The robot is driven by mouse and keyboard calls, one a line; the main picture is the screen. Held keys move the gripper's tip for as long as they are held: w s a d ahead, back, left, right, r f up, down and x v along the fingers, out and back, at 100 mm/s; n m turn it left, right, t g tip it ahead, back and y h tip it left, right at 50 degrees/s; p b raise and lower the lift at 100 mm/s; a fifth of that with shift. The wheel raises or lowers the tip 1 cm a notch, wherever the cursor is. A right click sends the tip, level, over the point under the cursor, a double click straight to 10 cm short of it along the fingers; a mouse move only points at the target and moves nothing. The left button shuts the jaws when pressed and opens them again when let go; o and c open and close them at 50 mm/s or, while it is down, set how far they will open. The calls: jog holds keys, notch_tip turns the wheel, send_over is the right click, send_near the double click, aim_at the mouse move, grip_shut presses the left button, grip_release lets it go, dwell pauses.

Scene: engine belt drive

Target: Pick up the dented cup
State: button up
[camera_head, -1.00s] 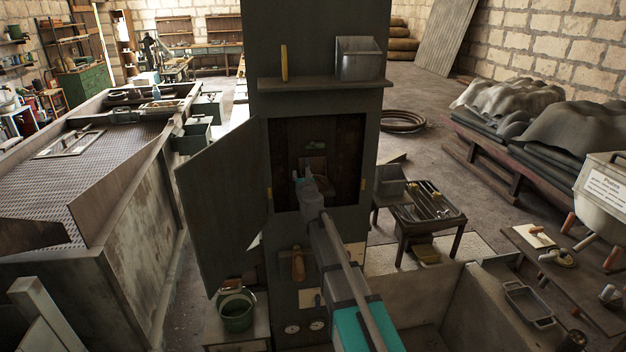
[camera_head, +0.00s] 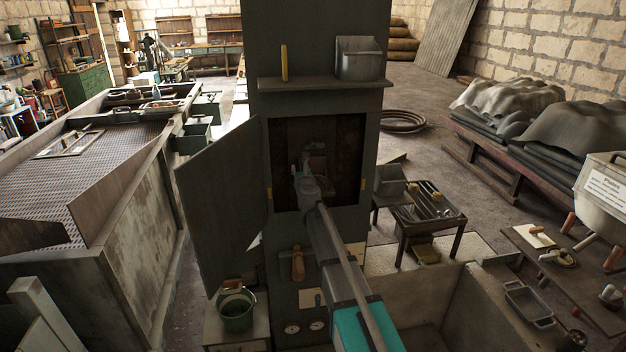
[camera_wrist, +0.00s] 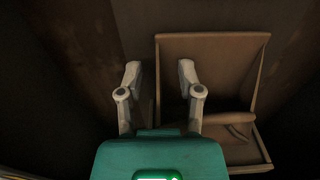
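In the wrist view a brown open-fronted box (camera_wrist: 213,41) stands just right of the fingers. A brown rounded piece with a curved part (camera_wrist: 234,121) lies low in this box, partly hidden by the right finger. It is too dark to tell whether it is the dented cup. No other cup can be made out.
The cabinet door (camera_head: 225,200) hangs open to the left of my arm. The recess walls are close around the gripper. A shelf (camera_head: 315,84) above the opening holds a grey metal bin (camera_head: 360,60) and a yellow stick (camera_head: 284,62). A green bucket (camera_head: 236,311) stands below.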

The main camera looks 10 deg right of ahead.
grip_shut()
jog(key=shift+r, duration=0.15)
dwell(0.4)
jog(key=shift+r+p, duration=0.65)
jog(key=shift+p, duration=0.15)
jog(key=s, duration=1.8)
